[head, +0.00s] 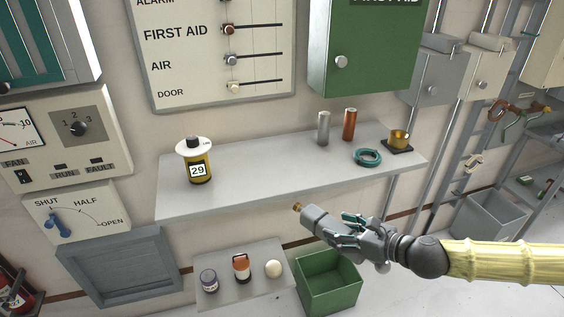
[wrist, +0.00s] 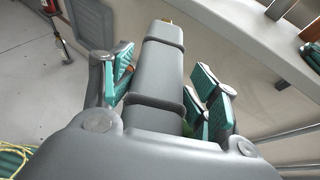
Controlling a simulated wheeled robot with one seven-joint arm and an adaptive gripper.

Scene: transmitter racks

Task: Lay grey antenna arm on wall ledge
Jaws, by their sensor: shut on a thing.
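The grey antenna arm (head: 318,218) is a thick grey bar with a small brass tip. My gripper (head: 352,226) is shut on it and holds it in front of the wall ledge's front edge, with the tip pointing left. In the wrist view the antenna arm (wrist: 160,65) runs lengthwise between the teal-padded fingers of my gripper (wrist: 163,88). The wall ledge (head: 265,178) is a pale grey shelf with a bare middle; part of it also shows in the wrist view (wrist: 235,40). I cannot tell the exact gap between bar and ledge.
On the ledge stand a yellow canister marked 29 (head: 199,166), a silver cylinder (head: 323,128), a copper cylinder (head: 349,124), a teal ring (head: 367,157) and a brass cup (head: 399,139). A green cabinet (head: 365,50) hangs above. A green bin (head: 329,284) and small shelf (head: 240,292) are below.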

